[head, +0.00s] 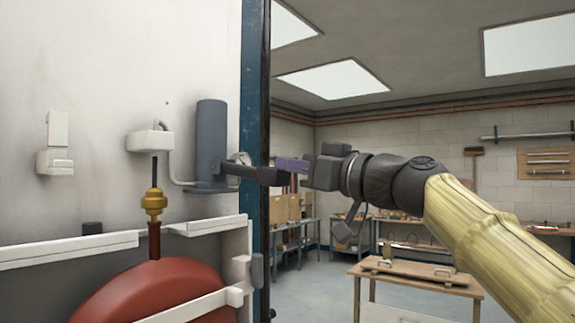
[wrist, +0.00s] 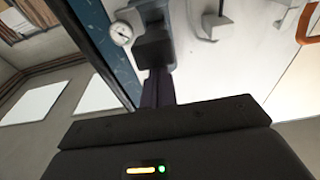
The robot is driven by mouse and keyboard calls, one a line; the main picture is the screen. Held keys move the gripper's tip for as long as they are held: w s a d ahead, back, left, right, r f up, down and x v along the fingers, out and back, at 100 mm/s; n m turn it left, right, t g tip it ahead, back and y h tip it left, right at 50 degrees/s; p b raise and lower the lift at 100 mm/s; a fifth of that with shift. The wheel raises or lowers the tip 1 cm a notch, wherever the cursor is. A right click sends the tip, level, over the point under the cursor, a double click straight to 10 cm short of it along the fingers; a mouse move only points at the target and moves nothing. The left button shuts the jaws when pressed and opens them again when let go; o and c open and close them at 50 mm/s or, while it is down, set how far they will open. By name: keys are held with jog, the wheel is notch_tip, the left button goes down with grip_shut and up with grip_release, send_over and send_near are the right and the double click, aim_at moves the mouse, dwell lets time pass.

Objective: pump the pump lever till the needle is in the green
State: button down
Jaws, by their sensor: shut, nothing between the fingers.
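The pump is a dark grey upright cylinder (head: 210,140) on the white wall panel; it also shows in the wrist view (wrist: 153,48). Its dark lever (head: 258,174) sticks out to the right, about level. A round white gauge (wrist: 120,33) sits beside the pump in the wrist view; in the head view it is mostly hidden behind the lever's root. The needle and any green band are too small to read. My gripper (head: 291,165) has purplish fingers, shut and empty, at the lever's outer end and slightly above it. I cannot tell whether they touch it.
A blue post (head: 254,110) edges the panel just behind the lever. A red tank (head: 155,293) with a brass fitting (head: 154,201) and white rails (head: 70,250) stands lower left. A wooden workbench (head: 415,280) stands at the right, below my arm.

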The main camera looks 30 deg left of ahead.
jog(key=s+d+b, duration=0.1)
jog(key=d+b, duration=0.4)
jog(key=d, duration=0.5)
jog(key=shift+d, duration=0.15)
jog(key=shift+f, duration=0.1)
dwell(0.4)
